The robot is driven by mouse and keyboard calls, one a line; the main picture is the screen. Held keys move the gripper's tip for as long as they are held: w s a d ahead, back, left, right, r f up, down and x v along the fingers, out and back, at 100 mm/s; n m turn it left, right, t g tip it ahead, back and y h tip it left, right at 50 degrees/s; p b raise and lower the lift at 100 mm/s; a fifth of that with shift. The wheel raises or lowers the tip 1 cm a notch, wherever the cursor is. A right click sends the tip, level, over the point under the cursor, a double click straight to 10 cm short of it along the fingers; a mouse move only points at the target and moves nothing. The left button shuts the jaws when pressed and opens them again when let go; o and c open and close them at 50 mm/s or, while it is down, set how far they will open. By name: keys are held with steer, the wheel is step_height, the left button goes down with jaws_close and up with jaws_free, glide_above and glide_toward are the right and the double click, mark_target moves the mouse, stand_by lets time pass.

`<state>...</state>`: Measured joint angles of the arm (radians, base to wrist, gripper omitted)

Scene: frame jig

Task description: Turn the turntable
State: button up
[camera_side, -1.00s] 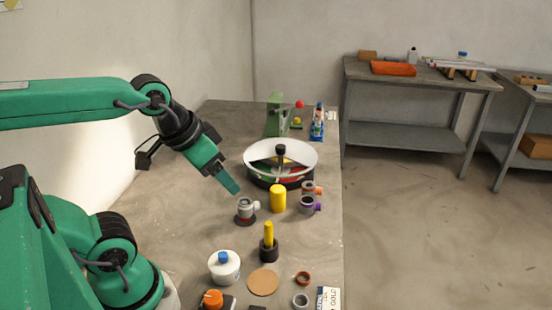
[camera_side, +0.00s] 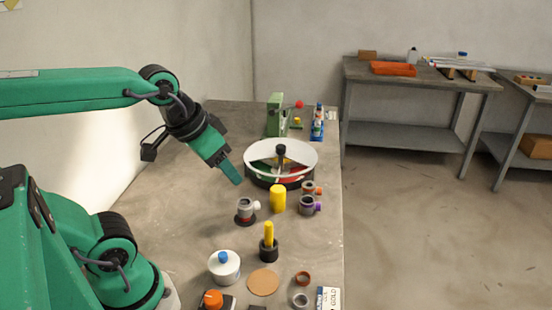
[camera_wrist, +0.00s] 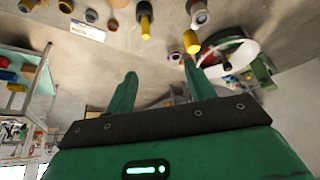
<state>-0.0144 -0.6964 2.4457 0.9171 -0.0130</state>
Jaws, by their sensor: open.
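The turntable (camera_side: 259,180) is a round dish with a white rim, a dark base, and coloured sections inside. A dark knob (camera_side: 281,151) stands at its centre. It stands towards the back of the bench, and it also shows at the upper right of the wrist view (camera_wrist: 246,56). My gripper (camera_side: 238,181) is in the air to the left of the turntable, pointing down and to the right, apart from it. In the wrist view the two green fingers (camera_wrist: 160,75) are spread with nothing between them.
A yellow cylinder (camera_side: 278,199), a grey fitting with a white knob (camera_side: 246,209) and two small ringed parts (camera_side: 307,206) stand in front of the turntable. A green press (camera_side: 275,115) and a blue bottle (camera_side: 317,126) stand behind. The bench's left part is clear.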

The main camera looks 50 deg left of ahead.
steer(key=w+a+r+n+g, duration=0.15)
steer(key=w+a+r, duration=0.25)
steer(key=w, duration=0.7)
steer(key=n+g, duration=0.4)
steer(key=n, duration=0.3)
glide_above(281, 146)
steer(key=f, duration=1.3)
steer(key=shift+s+d, duration=0.15)
steer(key=shift+d, duration=0.15)
steer(key=shift+a+f, duration=0.3)
steer(key=shift+f, duration=0.1)
steer(key=shift+f, duration=3.75)
